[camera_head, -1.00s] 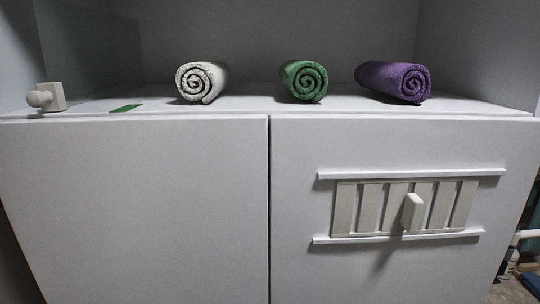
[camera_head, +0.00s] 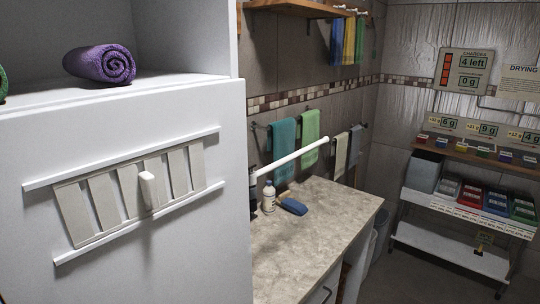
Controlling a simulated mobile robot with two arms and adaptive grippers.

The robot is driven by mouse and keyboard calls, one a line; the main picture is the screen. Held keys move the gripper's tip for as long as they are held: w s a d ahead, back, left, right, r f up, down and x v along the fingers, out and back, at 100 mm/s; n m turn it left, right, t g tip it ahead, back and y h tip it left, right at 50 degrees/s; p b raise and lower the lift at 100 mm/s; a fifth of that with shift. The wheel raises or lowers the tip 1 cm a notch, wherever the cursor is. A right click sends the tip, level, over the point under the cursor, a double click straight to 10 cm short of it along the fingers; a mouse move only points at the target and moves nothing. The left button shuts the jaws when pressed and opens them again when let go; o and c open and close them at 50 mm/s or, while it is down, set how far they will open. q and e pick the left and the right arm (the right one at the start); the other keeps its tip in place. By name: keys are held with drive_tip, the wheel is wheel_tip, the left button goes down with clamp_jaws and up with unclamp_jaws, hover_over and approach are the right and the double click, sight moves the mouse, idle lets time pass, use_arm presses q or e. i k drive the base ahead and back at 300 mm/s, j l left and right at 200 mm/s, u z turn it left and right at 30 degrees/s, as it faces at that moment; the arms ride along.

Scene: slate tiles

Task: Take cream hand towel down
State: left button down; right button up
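A cream hand towel (camera_head: 341,156) hangs on the back wall, right of the middle of the head view, beyond the countertop. A dark grey towel (camera_head: 356,146) hangs close beside it on the right. The lower edge of the cream towel is near the counter's back edge. Neither of my grippers is in view.
A teal towel (camera_head: 283,150) and a green towel (camera_head: 309,127) hang further left. A white rod (camera_head: 295,157) crosses in front of them. Bottles (camera_head: 268,197) and a blue brush-like item (camera_head: 293,206) stand on the counter (camera_head: 310,235). A white cabinet (camera_head: 150,115) fills the left.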

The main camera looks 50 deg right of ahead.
sight(339, 147)
drive_tip(key=z, duration=1.7)
